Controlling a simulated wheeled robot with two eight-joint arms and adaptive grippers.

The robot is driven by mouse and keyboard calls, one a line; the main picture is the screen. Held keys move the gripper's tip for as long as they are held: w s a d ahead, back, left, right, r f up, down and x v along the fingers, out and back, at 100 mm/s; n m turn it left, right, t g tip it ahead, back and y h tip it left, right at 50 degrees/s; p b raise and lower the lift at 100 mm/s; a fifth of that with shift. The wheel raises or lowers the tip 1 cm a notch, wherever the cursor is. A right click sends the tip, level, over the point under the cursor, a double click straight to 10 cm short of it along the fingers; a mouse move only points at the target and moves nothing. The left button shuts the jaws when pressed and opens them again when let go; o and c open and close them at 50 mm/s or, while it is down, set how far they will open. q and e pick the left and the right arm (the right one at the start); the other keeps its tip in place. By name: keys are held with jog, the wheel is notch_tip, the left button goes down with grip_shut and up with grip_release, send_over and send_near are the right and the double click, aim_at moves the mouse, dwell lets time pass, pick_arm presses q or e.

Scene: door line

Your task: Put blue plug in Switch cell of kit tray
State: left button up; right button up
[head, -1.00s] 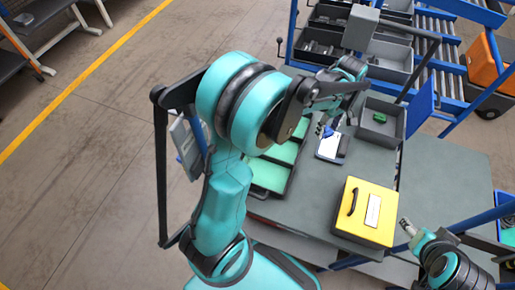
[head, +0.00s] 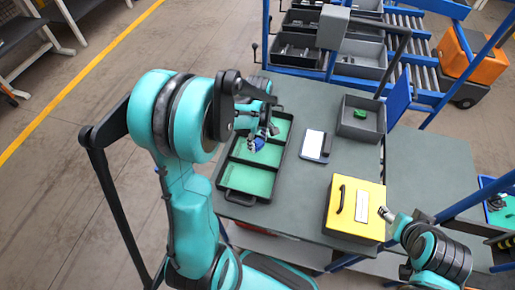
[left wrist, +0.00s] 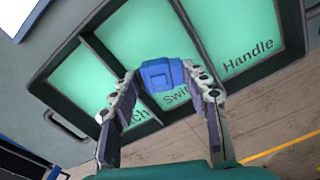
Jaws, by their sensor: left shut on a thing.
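The blue plug (left wrist: 162,74) is held between the fingers of my left gripper (head: 262,139), which is shut on it. In the head view the blue plug (head: 259,143) shows just below the gripper. The kit tray (head: 222,186) is dark with green-floored cells. In the left wrist view the tray (left wrist: 92,42) has labels ending "tch", starting "Swi", and "Handle"; the plug and fingers partly hide the first two. The plug appears over the middle Switch cell (left wrist: 190,45); its height above the floor is unclear. My right gripper (head: 385,213) is beside the yellow box, its jaws too small to read.
The yellow box (head: 345,208) with a black handle stands at the table's front right. A white-and-dark device (head: 315,146) lies right of the tray. A grey bin (head: 361,128) holds a green part (head: 360,113). The grey table is bare between them.

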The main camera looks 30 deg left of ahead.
aim_at(258, 143)
pick_arm(q)
notch_tip(258, 143, down, 4)
jog(key=shift+f+b, duration=0.1)
jog(key=shift+b, duration=0.7)
jog(key=o, duration=0.9)
jog(key=shift+f, duration=0.1)
jog(key=shift+o, duration=0.2)
